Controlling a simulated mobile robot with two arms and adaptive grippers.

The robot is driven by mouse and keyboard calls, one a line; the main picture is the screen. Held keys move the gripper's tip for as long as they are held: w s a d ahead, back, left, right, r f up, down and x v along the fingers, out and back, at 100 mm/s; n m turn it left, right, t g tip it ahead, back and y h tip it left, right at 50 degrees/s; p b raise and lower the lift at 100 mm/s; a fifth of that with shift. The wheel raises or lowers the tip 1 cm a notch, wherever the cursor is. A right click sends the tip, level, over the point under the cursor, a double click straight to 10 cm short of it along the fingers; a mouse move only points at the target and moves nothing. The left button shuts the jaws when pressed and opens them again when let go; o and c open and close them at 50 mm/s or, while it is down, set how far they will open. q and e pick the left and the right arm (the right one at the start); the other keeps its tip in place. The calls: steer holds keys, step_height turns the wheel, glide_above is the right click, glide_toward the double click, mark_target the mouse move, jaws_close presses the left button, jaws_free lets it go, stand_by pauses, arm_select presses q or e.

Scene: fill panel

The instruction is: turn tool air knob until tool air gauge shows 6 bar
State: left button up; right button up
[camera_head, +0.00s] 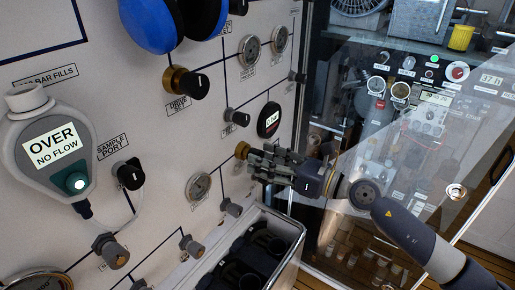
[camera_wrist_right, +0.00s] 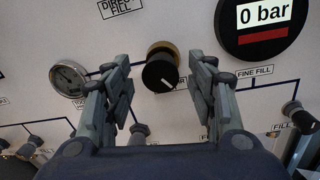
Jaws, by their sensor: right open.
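A black knob on a brass collar (camera_wrist_right: 160,68) stands out from the panel, with a white pointer mark toward lower right. Its brass part shows in the head view (camera_head: 242,150). No label naming it tool air is readable. A small round dial gauge (camera_wrist_right: 68,78) sits left of it; its reading is too small to tell. It is probably the dial gauge in the head view (camera_head: 198,187). My right gripper (camera_head: 256,160) is open, its fingers (camera_wrist_right: 162,80) on either side of the knob; whether they touch it cannot be told. My left gripper is not in view.
A round digital gauge (camera_wrist_right: 262,20) reads 0 bar, upper right of the knob. A FINE FILL knob or fitting (camera_wrist_right: 292,108) is to the right. An open bin (camera_head: 292,222) stands below my gripper. A transparent screen (camera_head: 400,130) is at right. A blue headset (camera_head: 150,25) hangs at top.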

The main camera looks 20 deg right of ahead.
steer(key=shift+p+x, duration=0.35)
steer(key=shift+x, duration=0.9)
steer(key=c, duration=1.1)
steer(key=shift+f+n+b, duration=0.15)
steer(key=shift+n+b, duration=0.3)
steer(key=shift+n, duration=0.55)
steer(key=o, duration=1.1)
steer(key=v, duration=1.2)
